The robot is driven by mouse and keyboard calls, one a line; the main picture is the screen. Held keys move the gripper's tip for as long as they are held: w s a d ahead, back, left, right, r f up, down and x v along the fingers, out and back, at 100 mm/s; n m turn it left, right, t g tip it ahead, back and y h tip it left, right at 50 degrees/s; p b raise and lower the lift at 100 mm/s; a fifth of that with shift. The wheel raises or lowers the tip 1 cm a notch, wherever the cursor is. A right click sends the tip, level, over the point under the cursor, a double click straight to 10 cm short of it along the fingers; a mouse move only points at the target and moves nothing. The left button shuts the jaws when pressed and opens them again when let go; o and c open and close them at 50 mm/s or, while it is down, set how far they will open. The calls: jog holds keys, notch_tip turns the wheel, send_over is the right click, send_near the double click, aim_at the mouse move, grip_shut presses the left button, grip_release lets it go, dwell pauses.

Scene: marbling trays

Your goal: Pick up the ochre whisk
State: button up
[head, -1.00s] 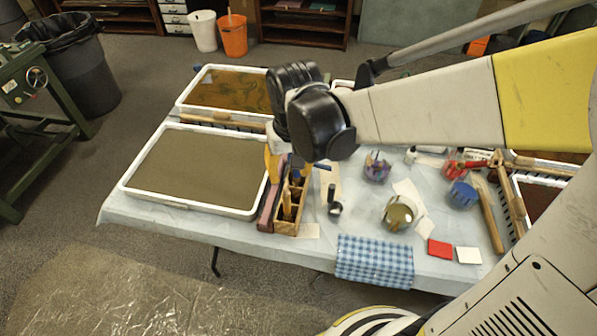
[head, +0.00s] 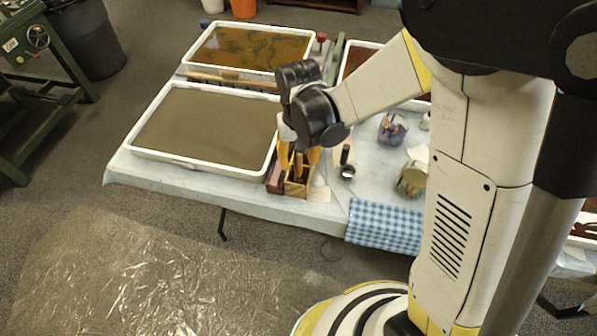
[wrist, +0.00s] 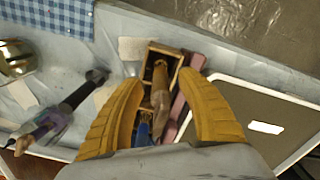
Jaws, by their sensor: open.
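A wooden divided box (head: 296,190) stands near the front edge of the table, right of the grey-brown tray. In the wrist view the box (wrist: 178,53) lies ahead of my gripper (wrist: 160,85). An ochre-brown whisk (wrist: 160,78) stands in it, leaning, with its tip toward my camera. A blue-handled thing (wrist: 144,132) is in the box beside it. My gripper (head: 299,158) is open above the box, its yellow fingers to either side of the whisk and apart from it, as far as I can tell. The whisk's lower end is hidden in the box.
A mauve bar (wrist: 177,108) lies close along the box, next to the white-rimmed tray (head: 205,165). A dark-handled tool (head: 346,160) lies to the right. A metal pot (head: 409,182) and a blue checked cloth (head: 385,227) are further right.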

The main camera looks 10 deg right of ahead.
notch_tip(320, 180, down, 3)
jog(key=shift+r+b, duration=0.1)
jog(key=shift+b, duration=0.3)
grip_shut()
jog(key=shift+r, duration=0.1)
